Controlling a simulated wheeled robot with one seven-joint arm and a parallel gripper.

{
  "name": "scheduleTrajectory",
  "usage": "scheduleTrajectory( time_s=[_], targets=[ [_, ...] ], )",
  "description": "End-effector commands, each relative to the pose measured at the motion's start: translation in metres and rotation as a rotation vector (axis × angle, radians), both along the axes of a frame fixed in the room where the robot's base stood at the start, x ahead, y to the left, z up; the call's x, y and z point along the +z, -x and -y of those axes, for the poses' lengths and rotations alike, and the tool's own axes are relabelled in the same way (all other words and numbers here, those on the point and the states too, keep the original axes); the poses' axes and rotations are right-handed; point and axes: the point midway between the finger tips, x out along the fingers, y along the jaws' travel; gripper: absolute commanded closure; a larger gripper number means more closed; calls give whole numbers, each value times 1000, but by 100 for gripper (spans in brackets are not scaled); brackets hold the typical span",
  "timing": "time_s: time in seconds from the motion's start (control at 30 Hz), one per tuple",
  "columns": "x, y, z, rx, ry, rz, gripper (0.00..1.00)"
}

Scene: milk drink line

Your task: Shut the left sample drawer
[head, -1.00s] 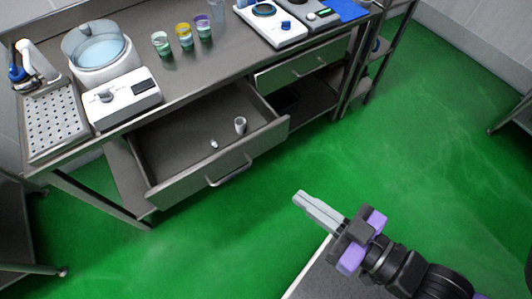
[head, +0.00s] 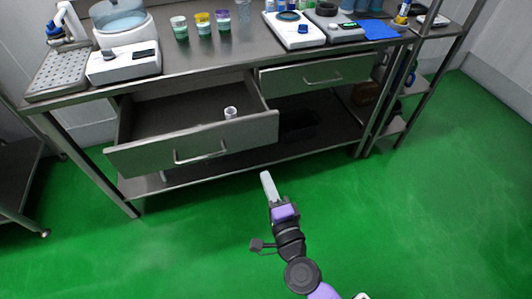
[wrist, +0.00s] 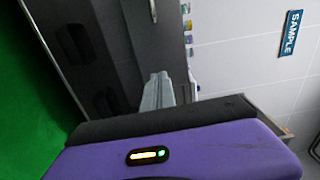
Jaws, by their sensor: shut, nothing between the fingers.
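The left sample drawer (head: 193,145) is pulled well out from under the steel workbench, with a bar handle (head: 201,154) on its front. A small white cup (head: 230,113) stands inside it. The right drawer (head: 316,73) is shut. My gripper (head: 267,178) is shut and empty, in front of and below the left drawer's right front corner, apart from it. In the wrist view my gripper's fingers (wrist: 157,92) are together, with a dark grey drawer front and a handle (wrist: 153,10) beyond them.
The steel bench top (head: 255,50) holds a white instrument (head: 124,62), several small cups and a scale (head: 295,30). A lower shelf runs beneath. A rack (head: 420,70) stands at the right. The green floor (head: 400,220) in front is open.

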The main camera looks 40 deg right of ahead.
Motion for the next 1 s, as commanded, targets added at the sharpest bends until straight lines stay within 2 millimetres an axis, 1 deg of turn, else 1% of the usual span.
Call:
scheduleTrajectory(
  time_s=[0.17, 0.27, 0.7, 0.9, 1.0],
  targets=[
    [2, -8, 5, -9, -32, 11, 100],
    [2, -22, 10, -8, -31, 11, 100],
    [2, -102, 35, -7, -28, 11, 100],
    [1, -124, 43, -7, -27, 10, 100],
    [1, -130, 44, -7, -29, 9, 100]
  ],
)
